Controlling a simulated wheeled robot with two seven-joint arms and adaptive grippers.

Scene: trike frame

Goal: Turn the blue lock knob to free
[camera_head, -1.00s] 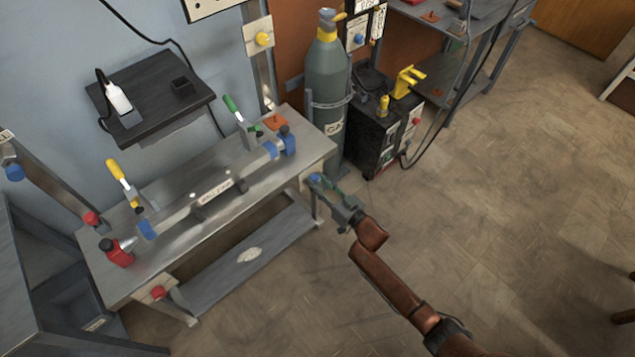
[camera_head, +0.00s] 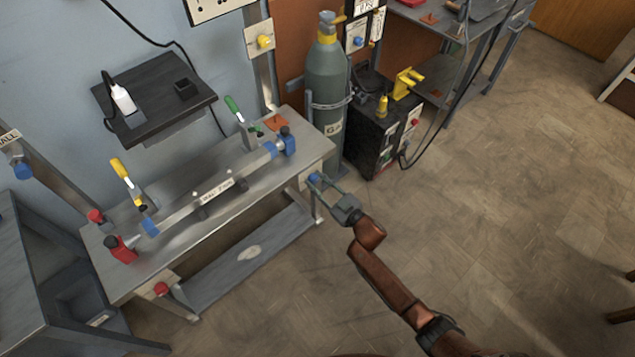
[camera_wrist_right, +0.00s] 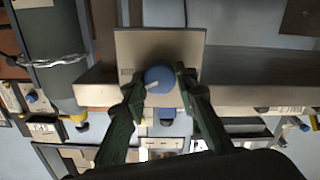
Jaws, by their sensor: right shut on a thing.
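The blue lock knob (camera_head: 314,178) sits on a pale plate at the right front corner of the steel bench (camera_head: 232,203). In the right wrist view the knob (camera_wrist_right: 158,79) is round, with a light pointer mark toward its lower left, on a square plate (camera_wrist_right: 128,48). My right gripper (camera_head: 322,183) reaches it from the front right. Its green fingers (camera_wrist_right: 158,88) are shut on the knob, one on each side. Lettering at the plate's left edge is too small to read. My left gripper is not in view.
A red knob (camera_head: 161,289) is at the bench's left front corner. Green-handled (camera_head: 234,108) and yellow-handled (camera_head: 121,170) clamps stand on the bench around a bar. A gas cylinder (camera_head: 326,80) and black machine (camera_head: 378,135) stand behind. The floor (camera_head: 500,220) at right is clear.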

